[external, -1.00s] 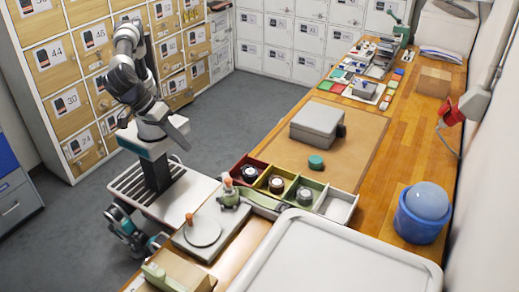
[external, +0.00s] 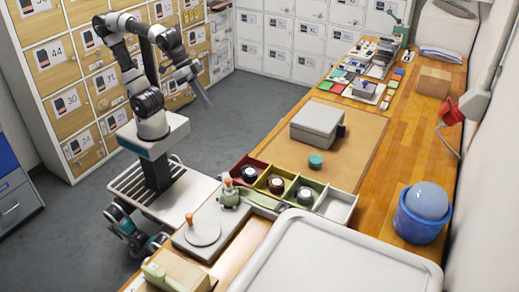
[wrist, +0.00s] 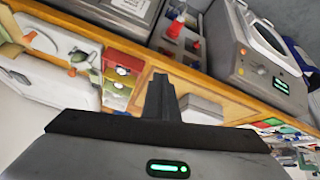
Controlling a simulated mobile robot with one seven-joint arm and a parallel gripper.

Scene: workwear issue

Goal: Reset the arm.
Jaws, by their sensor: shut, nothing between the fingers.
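My gripper (external: 205,97) is raised above the floor, to the left of the wooden counter (external: 425,110) in the external view. It points down and to the right and holds nothing. In the wrist view my gripper (wrist: 163,82) shows as dark fingers close together, with the tilted counter behind them. The fingers are apart from everything on the counter.
Wood-fronted lockers (external: 60,60) stand behind and left of my arm. The counter bears a compartment tray (external: 290,190), a grey box (external: 316,125), a teal puck (external: 316,161) and a blue bucket (external: 421,225). Grey floor between the lockers and the counter is clear.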

